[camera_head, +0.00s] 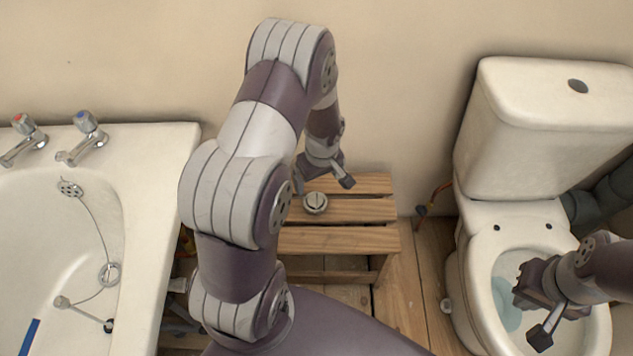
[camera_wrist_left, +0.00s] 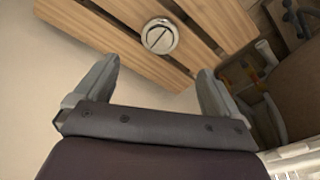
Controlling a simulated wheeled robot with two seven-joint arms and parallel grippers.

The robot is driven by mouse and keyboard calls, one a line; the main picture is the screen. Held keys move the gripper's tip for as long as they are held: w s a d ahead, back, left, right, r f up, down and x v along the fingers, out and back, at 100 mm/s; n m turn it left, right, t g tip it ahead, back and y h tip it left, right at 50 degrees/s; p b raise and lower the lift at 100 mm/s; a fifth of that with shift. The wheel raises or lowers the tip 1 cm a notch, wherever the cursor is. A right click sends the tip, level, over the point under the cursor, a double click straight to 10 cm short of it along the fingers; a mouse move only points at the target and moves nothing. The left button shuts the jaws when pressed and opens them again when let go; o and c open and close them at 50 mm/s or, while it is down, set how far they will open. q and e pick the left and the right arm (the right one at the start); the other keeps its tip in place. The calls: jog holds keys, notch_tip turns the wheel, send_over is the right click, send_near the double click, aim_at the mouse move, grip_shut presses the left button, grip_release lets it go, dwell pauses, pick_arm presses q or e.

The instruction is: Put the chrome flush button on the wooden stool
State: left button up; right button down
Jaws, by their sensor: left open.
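The chrome flush button (camera_head: 315,203) is a small round silver disc with a slot line across it. It rests on the slatted top of the wooden stool (camera_head: 340,239). In the left wrist view the button (camera_wrist_left: 160,36) lies on the stool slats (camera_wrist_left: 105,38), beyond the fingertips. My left gripper (camera_head: 325,184) is just behind the button, above the stool's back edge. In the left wrist view its fingers (camera_wrist_left: 158,80) are spread apart with nothing between them. My right gripper (camera_head: 530,311) is over the toilet bowl; its fingers are partly visible and nothing shows in them.
A white bathtub (camera_head: 150,245) with two taps stands at the left. The toilet (camera_head: 516,212) with its cistern (camera_head: 550,130) stands at the right. Pipes and fittings (camera_wrist_left: 262,75) lie beside the stool. Bare wooden floor shows between stool and toilet.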

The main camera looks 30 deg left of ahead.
pick_arm(q)
jog(key=s+d+r+m, duration=0.5)
jog(key=r+m, duration=0.1)
jog(key=r, duration=0.1)
jog(key=s+d+r+m+h, duration=0.1)
jog(key=s+d+r+m, duration=0.4)
jog(key=r, duration=0.3)
jog(key=shift+s+r+m+t, duration=0.15)
jog(key=shift+s+m+t, duration=0.15)
jog(key=shift+s+m, duration=0.3)
